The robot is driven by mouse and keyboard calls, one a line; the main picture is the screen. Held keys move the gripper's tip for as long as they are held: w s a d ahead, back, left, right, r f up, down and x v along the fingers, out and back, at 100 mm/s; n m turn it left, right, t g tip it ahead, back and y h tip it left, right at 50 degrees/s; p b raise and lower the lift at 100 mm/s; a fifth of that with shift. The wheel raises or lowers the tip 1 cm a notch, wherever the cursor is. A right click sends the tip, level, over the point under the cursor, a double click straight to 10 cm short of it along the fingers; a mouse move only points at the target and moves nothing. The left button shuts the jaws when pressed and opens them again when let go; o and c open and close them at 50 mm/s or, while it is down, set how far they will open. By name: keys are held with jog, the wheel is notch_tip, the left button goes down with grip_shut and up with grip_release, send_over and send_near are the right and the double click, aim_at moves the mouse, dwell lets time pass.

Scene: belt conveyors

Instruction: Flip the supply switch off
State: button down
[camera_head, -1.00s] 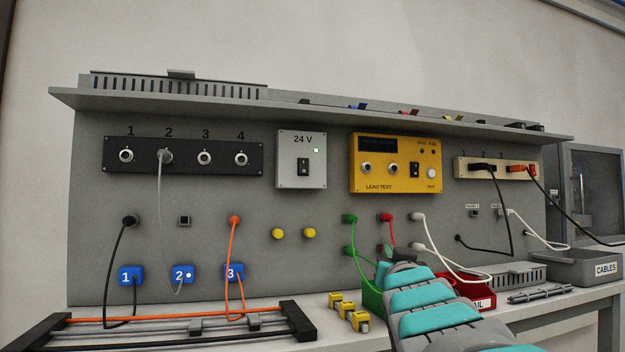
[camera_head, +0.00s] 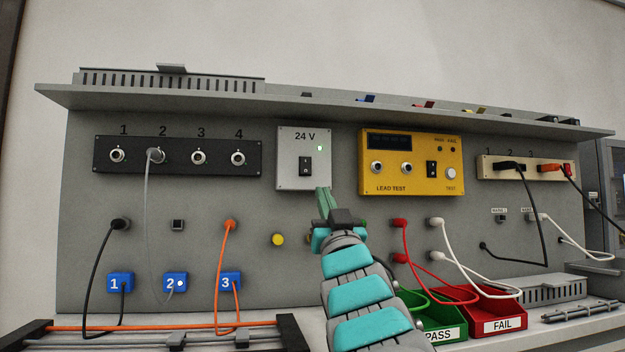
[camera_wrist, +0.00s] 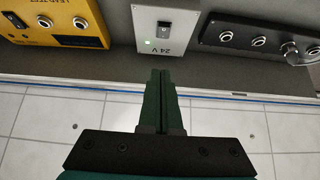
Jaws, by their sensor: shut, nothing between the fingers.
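The supply switch (camera_head: 305,166) is a black rocker on the light grey 24 V box (camera_head: 288,177), mounted on the grey back panel. A small green light (camera_head: 320,148) glows at the box's upper right. The switch also shows in the wrist view (camera_wrist: 162,30), where the picture is upside down. My gripper (camera_head: 323,192) has its green fingers shut and empty, pointing up just below the box's lower right corner in the head view. In the wrist view my gripper (camera_wrist: 160,75) points toward the box, with its tips short of the switch. Whether it touches anything cannot be told.
The yellow lead test box (camera_head: 411,162) is right of the 24 V box, and a black socket strip (camera_head: 178,155) is left. Cables hang below and right. Green (camera_head: 445,330) and red (camera_head: 497,325) bins stand on the bench. The panel directly around the switch is clear.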

aim_at(308, 167)
jog(key=shift+w+a+f+p+x, duration=0.1)
jog(key=shift+w+f+p+x, duration=0.3)
jog(key=shift+x, duration=1.75)
jog(key=shift+w+a+f+p+x, duration=0.15)
jog(key=shift+f+p+x, duration=0.25)
jog(key=shift+x, duration=1.75)
jog(key=shift+w+d+f+p+x, duration=0.1)
jog(key=shift+w+f+p+x, duration=0.35)
jog(key=shift+x, duration=1.7)
jog(key=shift+s+a, duration=0.1)
